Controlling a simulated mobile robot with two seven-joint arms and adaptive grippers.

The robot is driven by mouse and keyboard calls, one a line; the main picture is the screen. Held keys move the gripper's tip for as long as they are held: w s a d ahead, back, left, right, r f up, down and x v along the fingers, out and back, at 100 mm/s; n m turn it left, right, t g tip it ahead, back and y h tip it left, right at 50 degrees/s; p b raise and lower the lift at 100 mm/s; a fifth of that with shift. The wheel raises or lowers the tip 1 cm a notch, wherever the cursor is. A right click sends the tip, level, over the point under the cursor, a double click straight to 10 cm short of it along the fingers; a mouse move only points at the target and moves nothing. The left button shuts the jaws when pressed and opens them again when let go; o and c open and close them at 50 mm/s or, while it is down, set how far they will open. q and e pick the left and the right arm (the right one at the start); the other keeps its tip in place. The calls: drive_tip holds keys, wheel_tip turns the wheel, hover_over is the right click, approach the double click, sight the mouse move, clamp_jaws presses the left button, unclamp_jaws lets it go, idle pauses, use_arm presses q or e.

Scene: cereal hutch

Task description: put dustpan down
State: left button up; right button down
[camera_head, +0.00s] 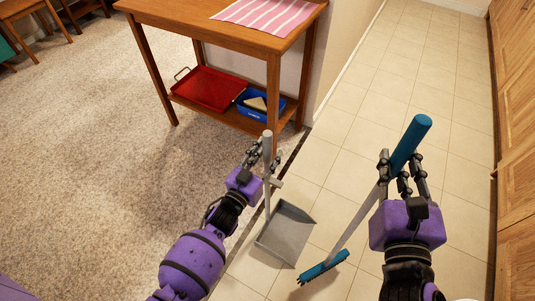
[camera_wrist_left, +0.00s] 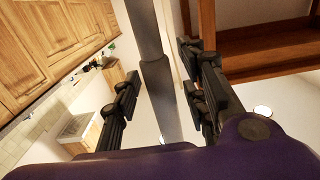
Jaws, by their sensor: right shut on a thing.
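The grey dustpan (camera_head: 286,235) is low over the tiled floor with its long handle upright; it looks to rest on the tiles. My left gripper (camera_head: 265,165) is open at the upper handle. In the left wrist view the grey handle (camera_wrist_left: 155,75) runs between the spread fingers, with gaps visible beside it. My right gripper (camera_head: 402,178) is shut on the broom (camera_head: 408,145), by its blue upper handle. The broom slants down left, and its blue brush head (camera_head: 323,267) is near the floor, right of the pan.
A wooden table (camera_head: 215,22) with a striped cloth (camera_head: 268,14) stands ahead. Its lower shelf holds a red tray (camera_head: 208,88) and a blue bin (camera_head: 262,105). Wooden cabinets (camera_head: 512,150) line the right. Tiles (camera_head: 400,70) ahead and carpet (camera_head: 90,150) at left are clear.

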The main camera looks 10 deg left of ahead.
drive_tip(key=shift+r+p, duration=0.55)
drive_tip(key=shift+r, duration=0.3)
use_arm(q)
drive_tip(key=v, duration=1.2)
drive_tip(key=s+a+f+n+g+y, duration=0.1)
drive_tip(key=s+a+f+g, duration=0.1)
drive_tip(key=s, duration=1)
drive_tip(key=s+a+f+n+g+y, duration=0.1)
drive_tip(key=s+f+g, duration=0.3)
drive_tip(key=s, duration=0.9)
drive_tip(key=s+a+f+n+g+y, duration=0.1)
drive_tip(key=s+a+f+g+y, duration=0.2)
drive_tip(key=s, duration=0.9)
drive_tip(key=shift+f+g, duration=0.2)
drive_tip(key=shift+g, duration=0.7)
drive_tip(key=shift+s+a, duration=0.15)
